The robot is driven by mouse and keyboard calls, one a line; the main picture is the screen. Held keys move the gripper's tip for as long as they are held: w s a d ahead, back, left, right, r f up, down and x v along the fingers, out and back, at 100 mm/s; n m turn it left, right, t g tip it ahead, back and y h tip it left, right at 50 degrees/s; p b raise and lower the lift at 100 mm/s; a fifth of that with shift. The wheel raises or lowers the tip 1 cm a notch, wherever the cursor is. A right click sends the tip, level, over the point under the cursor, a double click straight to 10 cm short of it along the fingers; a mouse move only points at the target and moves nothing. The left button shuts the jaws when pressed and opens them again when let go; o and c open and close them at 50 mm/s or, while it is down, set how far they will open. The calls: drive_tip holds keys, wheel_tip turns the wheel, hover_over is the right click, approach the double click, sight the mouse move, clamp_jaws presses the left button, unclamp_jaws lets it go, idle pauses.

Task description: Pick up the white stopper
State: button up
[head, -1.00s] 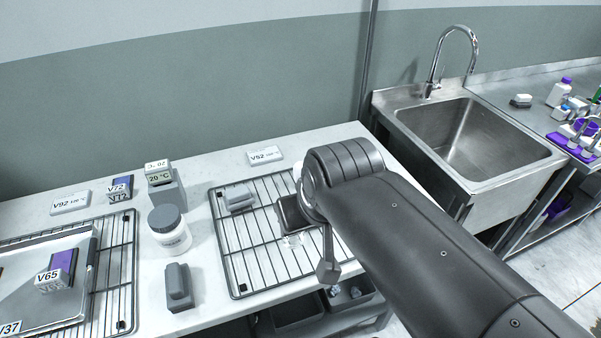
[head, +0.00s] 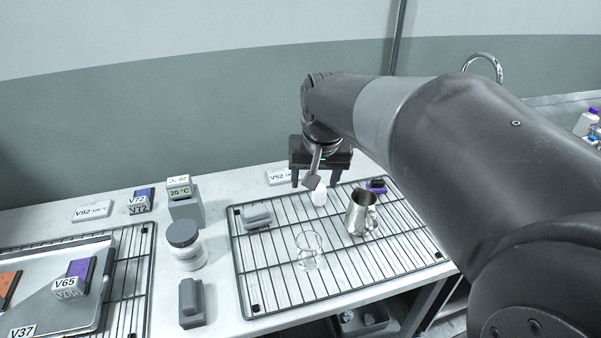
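A small white piece, which looks like the white stopper (head: 319,196), stands on the wire rack (head: 237,262) near its back edge. My gripper (head: 315,182) points down at the back of the rack, with its two dark fingers spread apart. The white piece shows between and slightly below the fingertips, with its top partly covered by a grey part of my gripper. I see no contact, and cannot tell the exact height of the fingertips above it.
On the rack, a steel jug (head: 361,214) stands right of the white piece, a glass beaker (head: 309,250) in front, a grey block (head: 257,217) left and a purple-and-black item (head: 376,186) at back right. A lidded jar (head: 186,246) stands left of the rack.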

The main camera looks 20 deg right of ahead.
drive_tip(key=w+d+f+m+g, duration=0.1)
drive_tip(key=w+d+f, duration=0.1)
drive_tip(key=w, duration=0.3)
drive_tip(key=w+d+f+m+g, duration=0.1)
drive_tip(key=w+d+f, duration=0.15)
drive_tip(key=w, duration=0.25)
drive_tip(key=m+g, duration=0.1)
approach(319, 194)
drive_tip(key=shift+w+f, duration=0.25)
drive_tip(key=shift+w, duration=0.25)
drive_tip(key=shift+w+d+f, duration=0.2)
drive_tip(key=shift+w+f, duration=0.05)
drive_tip(key=shift+f, duration=0.4)
wheel_tip(319, 194, down, 5)
drive_tip(key=f, duration=0.5)
drive_tip(key=shift+w+d+f, duration=0.1)
drive_tip(key=shift+w+d, duration=0.2)
drive_tip(key=shift+w, duration=0.05)
drive_tip(key=c, duration=1.1)
